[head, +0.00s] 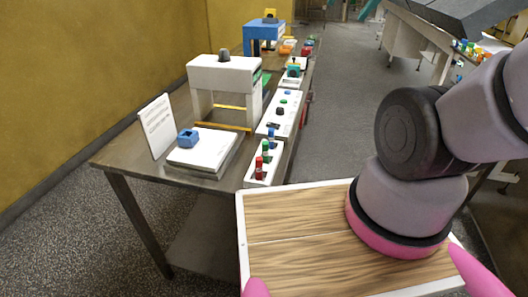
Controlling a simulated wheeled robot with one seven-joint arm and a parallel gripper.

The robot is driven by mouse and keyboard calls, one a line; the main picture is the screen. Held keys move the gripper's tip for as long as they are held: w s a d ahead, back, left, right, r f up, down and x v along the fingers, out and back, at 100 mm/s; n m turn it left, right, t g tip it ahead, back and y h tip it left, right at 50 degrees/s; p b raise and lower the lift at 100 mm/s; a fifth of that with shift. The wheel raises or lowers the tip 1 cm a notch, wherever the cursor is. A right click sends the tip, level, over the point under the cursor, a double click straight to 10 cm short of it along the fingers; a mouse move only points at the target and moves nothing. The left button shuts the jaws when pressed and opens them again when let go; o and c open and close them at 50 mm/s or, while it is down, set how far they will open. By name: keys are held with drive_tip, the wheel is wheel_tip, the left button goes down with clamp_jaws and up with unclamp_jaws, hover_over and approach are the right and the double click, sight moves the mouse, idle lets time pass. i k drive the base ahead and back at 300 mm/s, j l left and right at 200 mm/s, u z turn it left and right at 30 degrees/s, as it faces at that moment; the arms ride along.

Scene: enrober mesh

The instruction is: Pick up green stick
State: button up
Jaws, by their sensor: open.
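A small green stick (265,148) stands upright in a white holder (277,165) at the near right corner of the steel table. It is between a red stick (260,168) nearer to me and a blue stick (271,136) farther away. Its lower end is hidden in the holder. My gripper is out of view; only lower links of my arm show at the right, and the arm leaves the picture at the right edge.
The steel table (133,168) also bears a white machine (227,74), a white box (197,155) with a blue piece (187,137), a sign (157,124) and a control panel (284,117). A yellow wall borders the left; grey floor (340,125) is clear to the right.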

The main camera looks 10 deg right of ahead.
sight(265, 144)
drive_tip(key=k+l+u, duration=0.25)
drive_tip(key=k, duration=0.3)
drive_tip(key=k+u, duration=0.2)
drive_tip(key=k, duration=0.35)
